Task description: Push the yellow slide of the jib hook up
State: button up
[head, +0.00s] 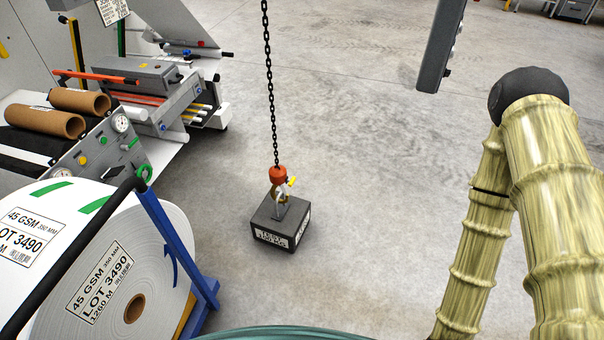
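The jib hook (276,180) hangs on a black chain (268,80) near the middle of the head view, with an orange-red body at its top. The yellow slide (291,181) is a small piece at the right side of the hook. Below the hook is a dark block (283,220) with a white label and a raised lug on top. The hook's lower end overlaps the lug; I cannot tell whether it is engaged. My gripper is not in view.
A large white roll (105,265) in a blue frame (165,235) stands at the lower left, with a machine (150,85) behind it. A grey control box (441,50) hangs at the upper right. The grey floor (370,200) around the block is clear.

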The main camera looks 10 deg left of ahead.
aim_at(291, 181)
jog(key=u, duration=0.45)
jog(key=i, duration=0.85)
jog(key=u, duration=0.6)
